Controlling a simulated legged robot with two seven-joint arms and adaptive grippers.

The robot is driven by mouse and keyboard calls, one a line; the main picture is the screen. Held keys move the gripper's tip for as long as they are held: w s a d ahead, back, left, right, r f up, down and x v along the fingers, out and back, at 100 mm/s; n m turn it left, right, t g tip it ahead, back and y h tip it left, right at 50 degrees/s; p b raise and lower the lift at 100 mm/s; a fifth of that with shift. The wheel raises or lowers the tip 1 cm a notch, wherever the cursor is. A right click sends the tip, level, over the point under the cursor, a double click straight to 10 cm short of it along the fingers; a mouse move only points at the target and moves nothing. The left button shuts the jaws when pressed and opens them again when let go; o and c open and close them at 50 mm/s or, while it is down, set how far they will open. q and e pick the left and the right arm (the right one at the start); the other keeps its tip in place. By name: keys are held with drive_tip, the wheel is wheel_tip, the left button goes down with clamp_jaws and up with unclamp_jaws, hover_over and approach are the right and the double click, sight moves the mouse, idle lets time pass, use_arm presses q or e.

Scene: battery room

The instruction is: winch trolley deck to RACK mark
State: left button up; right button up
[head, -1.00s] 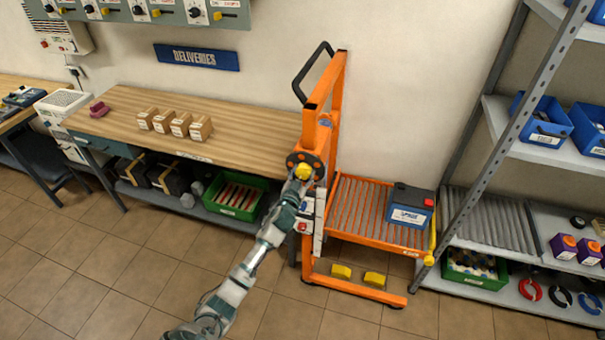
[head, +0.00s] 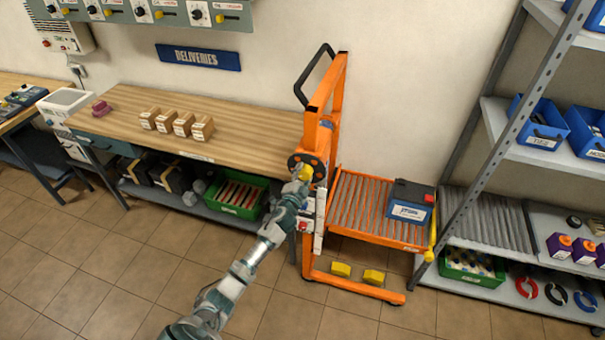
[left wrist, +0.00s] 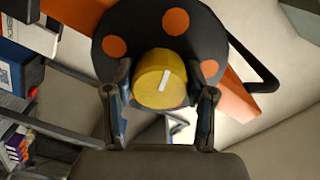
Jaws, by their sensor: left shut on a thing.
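The orange winch trolley (head: 325,110) stands against the wall. Its roller deck (head: 365,206) is raised off the floor and carries a blue battery (head: 410,204) with a dark top at its right end. A black winch wheel with orange spots (head: 305,163) sits on the mast; it fills the top of the left wrist view (left wrist: 205,45). My left gripper (head: 304,178) is shut on the wheel's yellow knob (left wrist: 160,80), with one finger on each side. A white strip (head: 319,230) runs down the mast; its marks are too small to read. My right gripper is out of view.
The shelf rack (head: 470,165) stands right of the deck, with a lower roller shelf (head: 490,222) beside it. A wooden bench (head: 240,140) stands left of the trolley. Two yellow blocks (head: 341,269) sit at the trolley's base. The tiled floor in front is clear.

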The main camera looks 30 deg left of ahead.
use_arm(q)
drive_tip(key=shift+w+d+r+m, duration=0.15)
drive_tip(key=shift+r+m, duration=0.15)
drive_tip(key=shift+m, duration=0.4)
drive_tip(key=shift+d+f, duration=0.1)
drive_tip(key=o, duration=0.9)
drive_tip(key=shift+c, duration=0.2)
drive_tip(key=o, duration=0.3)
drive_tip(key=shift+d, duration=0.2)
drive_tip(key=shift+s+f, duration=0.15)
drive_tip(key=shift+s, duration=0.45)
drive_tip(key=v, duration=1.1)
drive_tip(key=shift+d, duration=0.15)
drive_tip(key=shift+w, duration=0.1)
